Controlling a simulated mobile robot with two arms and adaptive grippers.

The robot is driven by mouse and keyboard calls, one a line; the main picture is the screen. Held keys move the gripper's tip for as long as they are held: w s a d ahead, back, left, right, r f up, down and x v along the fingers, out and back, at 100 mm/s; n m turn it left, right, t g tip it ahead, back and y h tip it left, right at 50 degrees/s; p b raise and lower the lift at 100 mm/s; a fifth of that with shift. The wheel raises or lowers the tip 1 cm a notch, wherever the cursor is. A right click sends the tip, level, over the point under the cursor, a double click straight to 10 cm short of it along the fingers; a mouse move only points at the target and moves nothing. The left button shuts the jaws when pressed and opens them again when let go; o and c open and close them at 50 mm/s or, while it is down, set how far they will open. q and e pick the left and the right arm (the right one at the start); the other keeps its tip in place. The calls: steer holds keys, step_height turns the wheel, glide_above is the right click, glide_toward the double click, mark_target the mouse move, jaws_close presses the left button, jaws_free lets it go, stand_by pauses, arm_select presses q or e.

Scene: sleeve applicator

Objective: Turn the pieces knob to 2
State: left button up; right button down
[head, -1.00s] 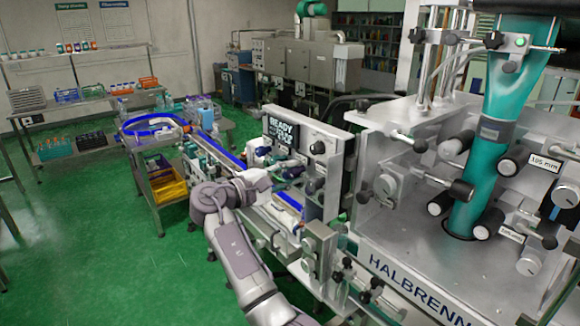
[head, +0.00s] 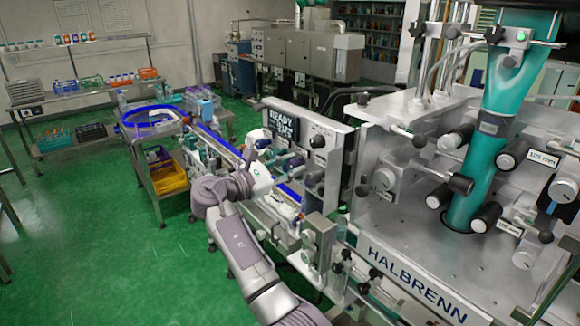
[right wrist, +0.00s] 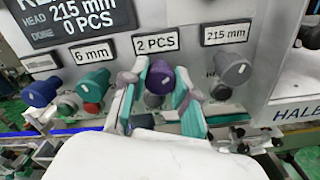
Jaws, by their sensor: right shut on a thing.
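In the right wrist view a purple knob (right wrist: 160,76) sits on the grey panel under a label reading "2 PCS" (right wrist: 156,43). A short pale mark shows on the knob's face. My right gripper (right wrist: 162,92) has a finger on each side of this knob and is shut on it. A dark display (right wrist: 75,22) at upper left reads "215 mm" and "0 PCS", partly cut off. In the head view my right gripper (head: 262,180) is at the machine's front panel, and the knob cannot be made out there. My left gripper is not in view.
A blue knob (right wrist: 40,92), a teal knob (right wrist: 93,85) and a grey-blue knob (right wrist: 233,68) stand close on either side. Labels read "6 mm" (right wrist: 92,52) and "215 mm" (right wrist: 226,34). A conveyor (head: 218,143) runs behind my gripper. Green floor (head: 100,240) is clear at left.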

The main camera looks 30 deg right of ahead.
steer(key=shift+r+n, duration=0.1)
steer(key=shift+n, duration=0.4)
steer(key=c, duration=0.9)
jaws_free()
steer(key=shift+o, duration=0.2)
steer(key=a, duration=1.2)
steer(key=shift+s, duration=0.4)
steer(key=shift+d+f, duration=0.1)
steer(key=shift+f, duration=0.1)
